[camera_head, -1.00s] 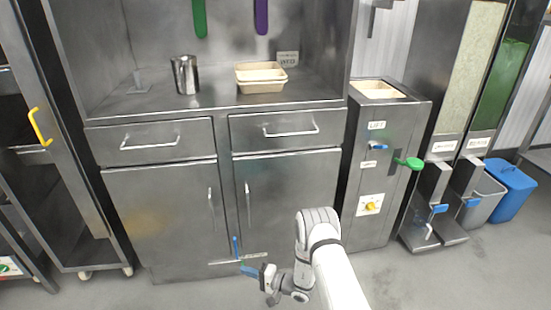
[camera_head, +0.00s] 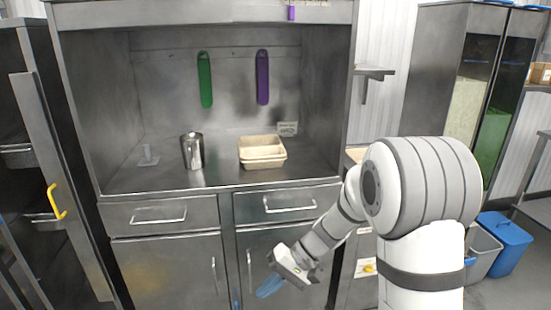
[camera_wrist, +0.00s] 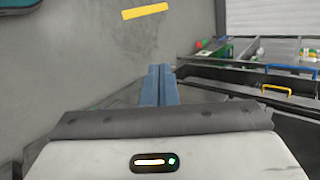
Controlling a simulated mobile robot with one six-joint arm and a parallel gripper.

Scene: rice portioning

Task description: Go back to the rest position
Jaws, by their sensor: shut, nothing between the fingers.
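My gripper (camera_head: 268,288) hangs low in front of the cabinet's right-hand lower door in the head view. Its blue fingers (camera_wrist: 159,86) lie together in the wrist view, with nothing between them. My arm rises from the bottom right and bends over and down to the left. The arm hides part of the steel unit right of the cabinet.
A steel cabinet (camera_head: 168,271) stands ahead. Its counter bears a metal cup (camera_head: 192,152) and stacked beige trays (camera_head: 262,163). Green (camera_head: 205,80) and purple (camera_head: 262,78) utensils hang behind. A blue bin (camera_head: 503,243) stands right. Yellow tape (camera_wrist: 145,11) marks bare floor.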

